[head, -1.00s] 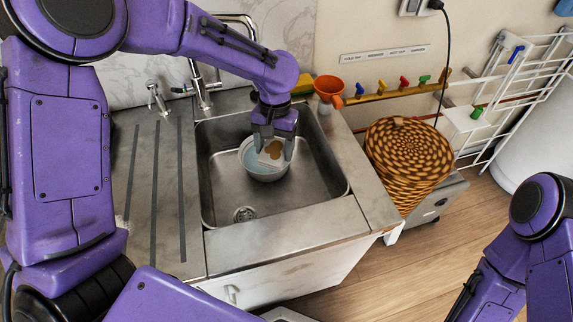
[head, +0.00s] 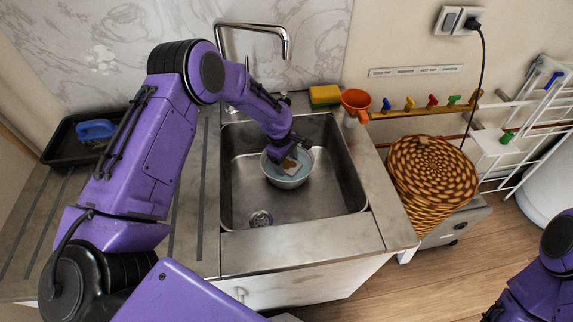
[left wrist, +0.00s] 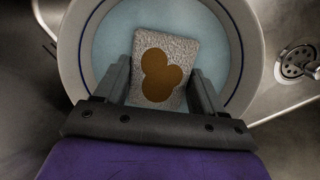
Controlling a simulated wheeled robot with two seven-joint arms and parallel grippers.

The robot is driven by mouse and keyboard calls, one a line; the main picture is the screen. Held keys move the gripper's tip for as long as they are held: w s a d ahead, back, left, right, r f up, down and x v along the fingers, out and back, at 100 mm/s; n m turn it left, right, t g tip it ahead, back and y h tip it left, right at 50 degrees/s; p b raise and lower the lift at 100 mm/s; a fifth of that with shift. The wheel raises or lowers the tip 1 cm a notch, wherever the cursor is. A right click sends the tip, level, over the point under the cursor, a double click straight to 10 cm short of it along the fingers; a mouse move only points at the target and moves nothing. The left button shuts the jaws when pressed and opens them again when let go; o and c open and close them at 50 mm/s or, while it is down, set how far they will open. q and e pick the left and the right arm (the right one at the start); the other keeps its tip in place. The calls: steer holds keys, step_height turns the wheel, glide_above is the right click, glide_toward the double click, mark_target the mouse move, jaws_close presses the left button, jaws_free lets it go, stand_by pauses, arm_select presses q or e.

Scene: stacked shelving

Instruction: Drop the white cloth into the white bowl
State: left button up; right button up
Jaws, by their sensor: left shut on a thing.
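The white bowl (head: 288,180) stands in the metal sink and has a pale blue inside. The white cloth (head: 290,166) is a small light piece with a brown blotch. My left gripper (head: 287,158) points down into the bowl and is shut on the cloth. In the left wrist view the cloth (left wrist: 165,68) sits between the two fingers (left wrist: 158,85), over the bowl's inside, with the bowl's rim (left wrist: 245,50) around it. I cannot tell whether the cloth touches the bowl's bottom. Of my right arm only purple links show at the lower right; its gripper is not visible.
The sink (head: 240,192) has free floor around the bowl and a drain (head: 261,219). A faucet (head: 285,42) arches behind. A yellow-green sponge (head: 324,96), an orange funnel (head: 356,101) and a wicker basket (head: 432,170) stand to the right. A black tray (head: 70,145) lies at left.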

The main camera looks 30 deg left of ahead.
arm_select(q)
steer(key=shift+f, duration=0.9)
steer(key=o, duration=1.2)
steer(key=shift+f, duration=0.1)
steer(key=shift+o, duration=0.2)
steer(key=shift+r, duration=0.25)
step_height(320, 180, up, 12)
steer(key=a+b, duration=0.1)
steer(key=shift+s+a+f+b, duration=0.15)
steer(key=shift+s+a+b, duration=0.15)
steer(key=shift+a, duration=0.1)
